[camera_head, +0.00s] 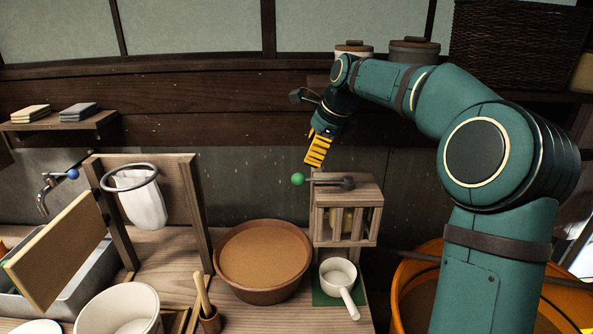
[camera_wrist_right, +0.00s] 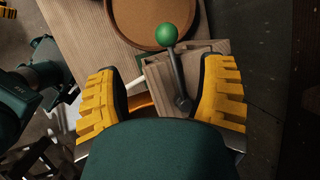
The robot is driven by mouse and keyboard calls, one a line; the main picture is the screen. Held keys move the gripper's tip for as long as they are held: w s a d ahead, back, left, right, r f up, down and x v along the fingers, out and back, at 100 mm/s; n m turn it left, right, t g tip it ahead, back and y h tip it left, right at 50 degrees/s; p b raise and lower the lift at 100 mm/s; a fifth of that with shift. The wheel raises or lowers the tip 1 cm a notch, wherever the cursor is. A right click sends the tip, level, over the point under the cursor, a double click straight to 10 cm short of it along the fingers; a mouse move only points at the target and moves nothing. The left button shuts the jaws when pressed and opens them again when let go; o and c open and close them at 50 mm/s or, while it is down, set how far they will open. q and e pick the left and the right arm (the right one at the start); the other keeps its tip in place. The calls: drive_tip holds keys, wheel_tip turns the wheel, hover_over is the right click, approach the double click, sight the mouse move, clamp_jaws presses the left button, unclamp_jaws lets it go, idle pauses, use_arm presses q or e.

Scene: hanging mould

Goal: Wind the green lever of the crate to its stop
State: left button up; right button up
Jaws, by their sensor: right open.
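The crate (camera_head: 348,208) is a slatted wooden box at the right end of the wooden counter. On its top is a dark lever with a green ball knob (camera_head: 298,179), pointing left in the head view. In the right wrist view the green knob (camera_wrist_right: 166,34) and its dark rod (camera_wrist_right: 178,75) show ahead, between the lines of the fingers. My right gripper (camera_head: 317,152) has yellow ribbed fingers and hangs just above the lever, apart from it. It is open and empty in the right wrist view (camera_wrist_right: 172,95).
A brown bowl (camera_head: 263,290) stands left of the crate. A white ladle (camera_head: 338,274) is in front of the crate. A wooden frame with a ring and white bag (camera_head: 143,204) stands further left. An orange tub (camera_head: 408,290) is at the right.

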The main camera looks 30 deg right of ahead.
sight(300, 175)
drive_tip(key=shift+m, duration=0.3)
drive_tip(key=x, duration=0.4)
drive_tip(key=b+x, duration=0.1)
drive_tip(key=x, duration=0.6)
drive_tip(key=shift+w+d+f, duration=0.25)
drive_tip(key=shift+w+d, duration=0.05)
drive_tip(key=shift+w, duration=0.15)
clamp_jaws()
